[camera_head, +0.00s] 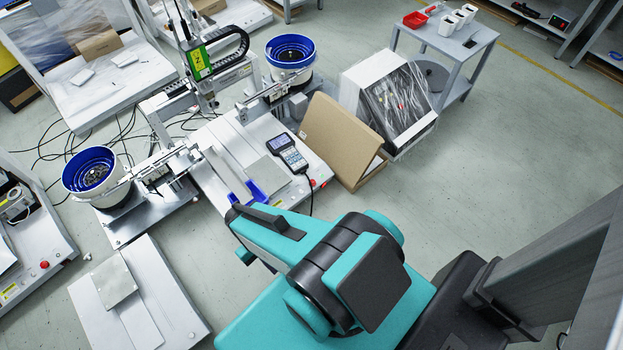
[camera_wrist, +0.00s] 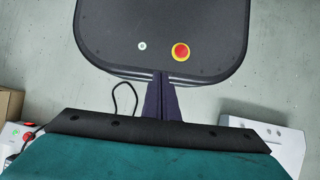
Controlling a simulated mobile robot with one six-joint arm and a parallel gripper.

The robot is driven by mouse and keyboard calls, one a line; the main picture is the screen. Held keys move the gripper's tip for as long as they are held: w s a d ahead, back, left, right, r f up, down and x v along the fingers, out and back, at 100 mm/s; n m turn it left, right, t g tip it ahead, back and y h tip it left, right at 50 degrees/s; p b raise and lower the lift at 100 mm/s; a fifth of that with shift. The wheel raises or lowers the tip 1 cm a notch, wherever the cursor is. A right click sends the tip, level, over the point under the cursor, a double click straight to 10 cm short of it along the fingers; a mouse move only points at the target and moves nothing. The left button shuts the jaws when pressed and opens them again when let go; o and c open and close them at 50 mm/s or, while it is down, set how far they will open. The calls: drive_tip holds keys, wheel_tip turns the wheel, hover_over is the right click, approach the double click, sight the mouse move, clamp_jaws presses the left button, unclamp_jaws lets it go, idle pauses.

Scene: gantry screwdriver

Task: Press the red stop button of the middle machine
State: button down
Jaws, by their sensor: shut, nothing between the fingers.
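The middle machine (camera_head: 222,147) is a white gantry station with blue-rimmed bowls at its sides. Its red stop button (camera_head: 312,183) sits at the front right corner of its bed, beside a handheld pendant (camera_head: 287,153) and an open cardboard box. My arm is in front of the machine, and my gripper is mostly hidden behind it in the head view. In the wrist view my gripper (camera_wrist: 161,76) is shut and empty, pointing over grey floor and my own dark base. A small red spot (camera_wrist: 27,136) on white shows at lower left; I cannot tell if it is that button.
The cardboard box (camera_head: 342,133) stands close right of the button. A dark cable (camera_wrist: 125,97) hangs near my gripper in the wrist view. Floor at right is clear.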

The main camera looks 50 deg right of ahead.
sight(313, 182)
drive_tip(key=shift+d, duration=0.3)
drive_tip(key=w+d+f+m+t+y+b, duration=0.1)
drive_tip(key=w+d+f+m+t+b, duration=0.1)
drive_tip(key=w+d+f+m+b, duration=0.5)
drive_tip(key=w+d+f+m+t+y+b, duration=0.1)
drive_tip(key=w+d+f+m+t+b, duration=0.25)
drive_tip(key=w+d+b, duration=0.65)
drive_tip(key=w+d+f+m+t+h+b, duration=0.1)
drive_tip(key=d+m+t+b, duration=0.3)
drive_tip(key=d+b, duration=1.3)
drive_tip(key=d+m+h, duration=0.1)
drive_tip(key=d+m, duration=0.3)
drive_tip(key=d, duration=0.7)
drive_tip(key=shift+w+d+f, duration=0.2)
drive_tip(key=shift+f, duration=0.1)
drive_tip(key=shift+f+m, duration=0.15)
drive_tip(key=shift+m, duration=0.1)
drive_tip(key=b+x, duration=0.2)
drive_tip(key=x, duration=0.2)
drive_tip(key=b+x, duration=0.2)
drive_tip(key=x, duration=0.3)
drive_tip(key=b+x, duration=0.2)
drive_tip(key=x, duration=0.2)
drive_tip(key=shift+w+d+f+b, duration=0.2)
drive_tip(key=shift+d+f+b, duration=0.05)
drive_tip(key=shift+f+b, duration=0.05)
